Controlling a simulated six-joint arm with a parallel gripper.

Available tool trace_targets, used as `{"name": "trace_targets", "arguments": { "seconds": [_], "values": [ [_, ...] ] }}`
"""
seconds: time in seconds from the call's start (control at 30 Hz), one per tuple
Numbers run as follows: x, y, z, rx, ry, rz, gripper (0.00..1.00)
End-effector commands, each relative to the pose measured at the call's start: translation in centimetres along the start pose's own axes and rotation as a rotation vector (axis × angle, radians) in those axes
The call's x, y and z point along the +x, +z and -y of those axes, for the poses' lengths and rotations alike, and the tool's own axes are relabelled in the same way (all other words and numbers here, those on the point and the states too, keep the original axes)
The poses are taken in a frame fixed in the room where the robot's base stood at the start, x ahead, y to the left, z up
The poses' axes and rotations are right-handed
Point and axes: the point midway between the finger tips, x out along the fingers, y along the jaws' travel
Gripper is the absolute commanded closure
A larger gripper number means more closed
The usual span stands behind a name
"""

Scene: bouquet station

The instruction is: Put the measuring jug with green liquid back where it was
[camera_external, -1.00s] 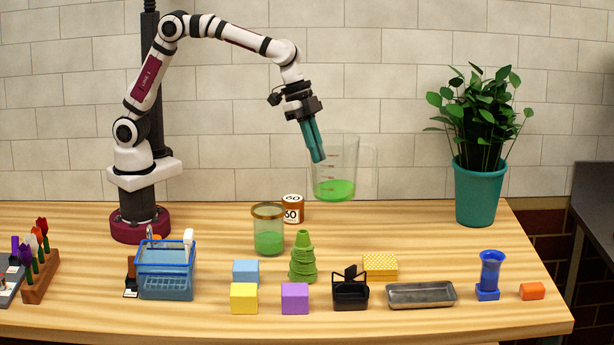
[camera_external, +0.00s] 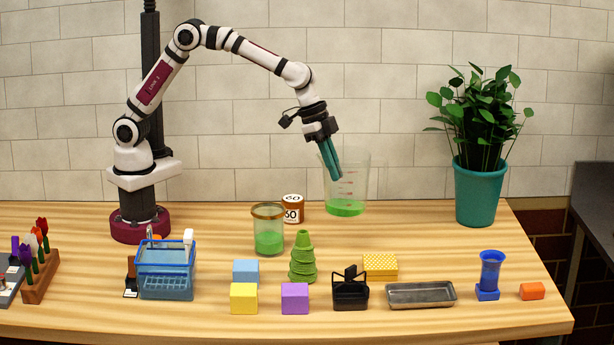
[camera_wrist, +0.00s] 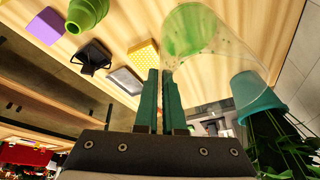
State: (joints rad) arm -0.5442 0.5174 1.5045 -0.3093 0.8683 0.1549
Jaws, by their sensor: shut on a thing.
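The clear measuring jug (camera_external: 346,192) with red marks holds green liquid at its bottom. It is upright near the back of the table; I cannot tell whether its base touches the wood. My gripper (camera_external: 337,176) reaches down from the upper left and is shut on the jug's left wall. In the wrist view the teal fingers (camera_wrist: 160,98) are close together, with the jug (camera_wrist: 212,55) at their right. The jug's handle is not clearly visible now.
A glass of green liquid (camera_external: 269,230) and a brown tin marked 60 (camera_external: 293,209) stand left of the jug. A potted plant (camera_external: 479,190) stands at right. Green stacked cones (camera_external: 303,258), a black caddy (camera_external: 350,290) and a metal tray (camera_external: 420,294) are nearer the front.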

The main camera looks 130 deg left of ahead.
Motion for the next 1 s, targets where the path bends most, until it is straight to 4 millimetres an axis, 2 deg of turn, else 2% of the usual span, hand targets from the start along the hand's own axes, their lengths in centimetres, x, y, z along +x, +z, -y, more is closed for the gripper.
{"name": "trace_targets", "arguments": {
  "seconds": [0.3, 0.43, 0.53, 0.73, 1.0],
  "values": [
    [4.6, 1.3, 6.8, -0.004, -0.001, 0.002, 1.00],
    [6.0, 1.6, 8.9, -0.001, -0.001, 0.001, 1.00],
    [6.7, 1.9, 9.5, -0.001, 0.000, 0.001, 1.00],
    [9.9, 3.1, 9.3, 0.001, 0.000, 0.001, 1.00],
    [10.2, 3.2, 9.3, 0.001, -0.001, -0.001, 1.00]
  ]
}}
